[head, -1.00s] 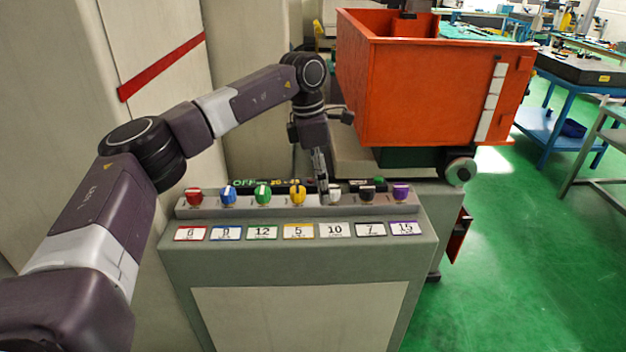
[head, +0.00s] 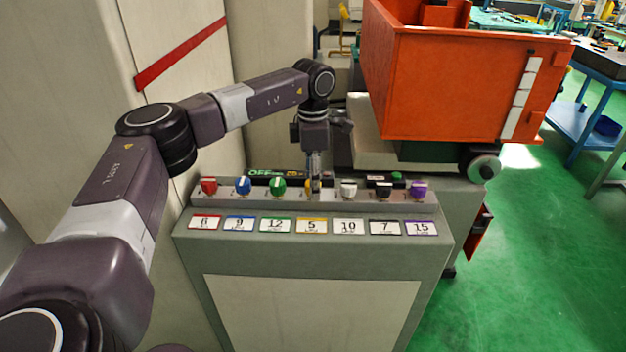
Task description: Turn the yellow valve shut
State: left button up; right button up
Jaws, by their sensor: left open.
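The yellow valve (head: 308,187) is a small knob in the middle of a row of coloured knobs on the grey console. It sits above the label reading 5 (head: 311,227). My left gripper (head: 315,184) points down at the yellow valve, and its fingers cover much of the knob. The left gripper is open; I cannot tell whether its fingers touch the knob. The pointer direction of the yellow valve is hidden. My right gripper is not in view.
Close beside it are the green knob (head: 277,186) and the white knob (head: 348,188). Red, blue, black and purple knobs stand further out on the console (head: 310,258). An orange bin (head: 450,90) stands behind to the right. Green floor (head: 520,270) is clear at right.

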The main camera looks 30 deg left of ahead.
pick_arm(q)
jog(key=shift+c, duration=0.4)
jog(key=c, duration=1.1)
jog(key=shift+o, duration=0.2)
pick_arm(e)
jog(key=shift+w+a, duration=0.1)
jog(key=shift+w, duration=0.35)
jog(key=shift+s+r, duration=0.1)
pick_arm(q)
jog(key=m, duration=0.2)
jog(key=shift+m+p, duration=0.4)
jog(key=m, duration=0.5)
jog(key=shift+w+m+p, duration=0.1)
jog(key=shift+m+p, duration=0.2)
jog(key=shift+p, duration=0.05)
jog(key=m, duration=0.9)
jog(key=shift+r, duration=0.1)
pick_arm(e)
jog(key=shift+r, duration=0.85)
pick_arm(q)
jog(key=shift+m, duration=0.3)
